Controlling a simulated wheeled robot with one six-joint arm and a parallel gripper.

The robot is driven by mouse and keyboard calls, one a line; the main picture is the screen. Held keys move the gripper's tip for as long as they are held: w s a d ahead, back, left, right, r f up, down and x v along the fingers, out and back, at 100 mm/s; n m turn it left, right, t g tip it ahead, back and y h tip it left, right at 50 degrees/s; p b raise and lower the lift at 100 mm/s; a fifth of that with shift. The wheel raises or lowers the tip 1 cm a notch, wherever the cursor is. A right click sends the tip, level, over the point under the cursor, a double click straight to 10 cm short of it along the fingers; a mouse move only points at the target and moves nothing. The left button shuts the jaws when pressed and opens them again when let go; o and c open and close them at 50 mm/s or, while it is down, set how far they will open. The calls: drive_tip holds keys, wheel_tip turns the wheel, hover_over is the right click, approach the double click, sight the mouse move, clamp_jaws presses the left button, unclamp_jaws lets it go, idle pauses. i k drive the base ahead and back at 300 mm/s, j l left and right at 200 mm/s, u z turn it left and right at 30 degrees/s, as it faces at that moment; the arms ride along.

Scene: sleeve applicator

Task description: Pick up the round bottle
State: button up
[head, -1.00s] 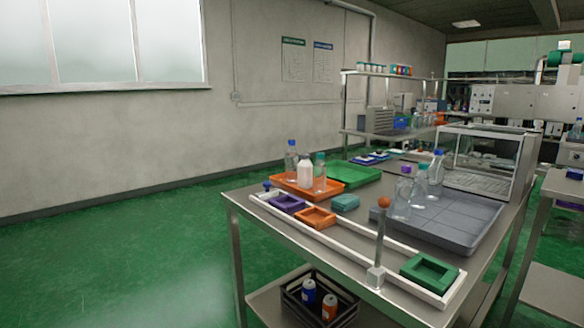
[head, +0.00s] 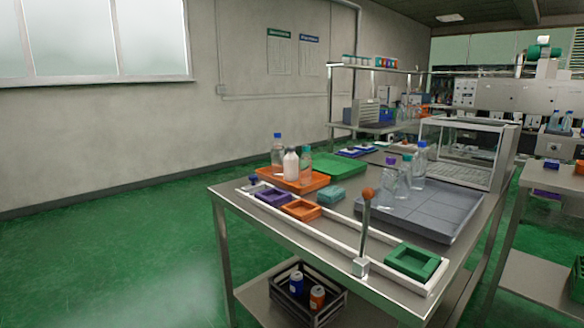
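Several bottles stand on a steel table. In an orange tray (head: 263,175) are a clear bottle with a blue cap (head: 277,152), a white bottle (head: 291,165) and a clear bottle with a teal cap (head: 306,166). In a grey tray (head: 445,208) stand clear bottles with a purple cap (head: 388,183), a teal cap (head: 403,184) and a blue cap (head: 419,164). I cannot tell for sure which one is the round bottle; they are small at this distance. My gripper is not in view.
A white rail along the table's front holds purple (head: 273,198), orange (head: 301,209) and green (head: 413,262) blocks. A post with an orange knob (head: 367,193) rises there. A glass-sided cabinet (head: 465,150) stands behind. Green floor at left is clear.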

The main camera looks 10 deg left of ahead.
sight(277, 148)
drive_tip(key=i+j+z, duration=0.1)
drive_tip(key=i+j, duration=1.05)
drive_tip(key=i, duration=0.25)
drive_tip(key=i+j+z, duration=0.15)
drive_tip(key=i+j, duration=1.1)
drive_tip(key=i, duration=0.15)
